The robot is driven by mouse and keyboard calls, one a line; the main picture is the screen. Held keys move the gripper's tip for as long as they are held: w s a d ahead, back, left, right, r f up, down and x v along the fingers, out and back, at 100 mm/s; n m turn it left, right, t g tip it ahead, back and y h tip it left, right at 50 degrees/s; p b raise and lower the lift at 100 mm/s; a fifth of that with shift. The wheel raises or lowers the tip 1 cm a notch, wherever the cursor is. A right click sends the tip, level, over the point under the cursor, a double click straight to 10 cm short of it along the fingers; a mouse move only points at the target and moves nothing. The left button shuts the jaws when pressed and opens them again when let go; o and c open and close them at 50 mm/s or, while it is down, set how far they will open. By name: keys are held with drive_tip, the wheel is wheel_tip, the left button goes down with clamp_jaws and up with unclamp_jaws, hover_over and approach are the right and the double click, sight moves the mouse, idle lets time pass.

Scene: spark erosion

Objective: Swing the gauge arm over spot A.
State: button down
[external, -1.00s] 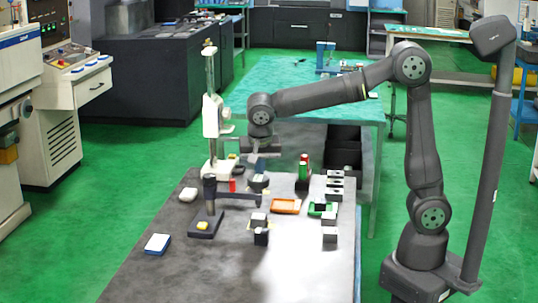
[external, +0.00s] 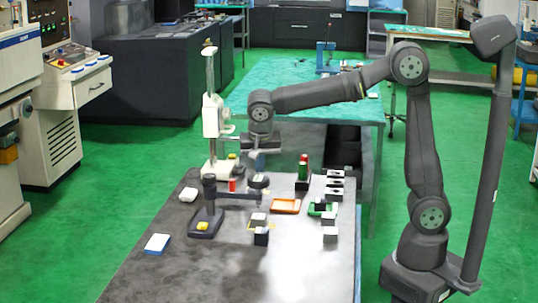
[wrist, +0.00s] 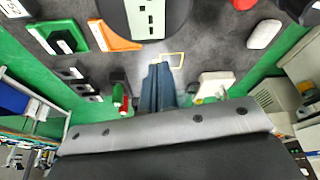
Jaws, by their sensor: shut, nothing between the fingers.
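The gauge stand has a dark post (external: 209,190) on a dark base with a yellow block. Its dark gauge arm (external: 238,195) reaches out to the right in the external view. My gripper (external: 259,167) is shut and empty, pointing down above a dark round piece (external: 259,181) near the arm's outer end; I cannot tell whether they touch. In the wrist view my shut fingers (wrist: 157,72) point at a yellow outlined square (wrist: 172,60) on the table. No letter is readable there, so I cannot tell whether it is spot A. A large dark round part (wrist: 120,14) fills the top middle.
A tall white column stand (external: 211,118) stands behind, left of my gripper. A red and green cylinder (external: 303,171), an orange tray (external: 286,206) and several small blocks lie to the right. A white rounded object (external: 188,195) and a blue-white box (external: 157,243) lie left. The front table is clear.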

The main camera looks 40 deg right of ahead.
drive_tip(key=v, duration=0.9)
drive_tip(key=shift+w+r, duration=0.2)
drive_tip(key=shift+r, duration=0.3)
wheel_tip(320, 180, down, 10)
drive_tip(key=shift+s+r, duration=0.2)
drive_tip(key=shift+r, duration=0.05)
drive_tip(key=shift+a, duration=0.15)
